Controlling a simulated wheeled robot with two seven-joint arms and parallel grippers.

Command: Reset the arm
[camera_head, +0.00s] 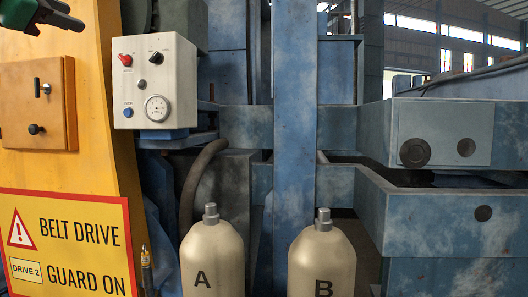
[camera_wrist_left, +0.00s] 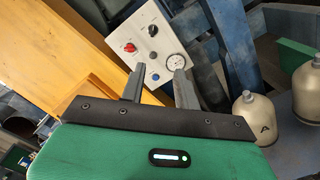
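My left gripper (camera_head: 62,16) shows at the top left corner of the head view, a green body with dark fingers, in front of the yellow machine housing. In the left wrist view its two grey fingers (camera_wrist_left: 160,72) stand apart with nothing between them, so it is open and empty. The pale control box (camera_head: 154,82) has a red knob, a black knob, a blue button and a round gauge. In the left wrist view the control box (camera_wrist_left: 145,42) lies beyond the fingertips, apparently untouched. My right gripper is not in view.
An orange box (camera_head: 38,103) and a yellow warning sign (camera_head: 67,243) are on the housing at left. Bottle A (camera_head: 212,258) and bottle B (camera_head: 322,262) stand upright below. Blue steel beams (camera_head: 295,130) and blue boxes (camera_head: 455,215) fill the middle and right.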

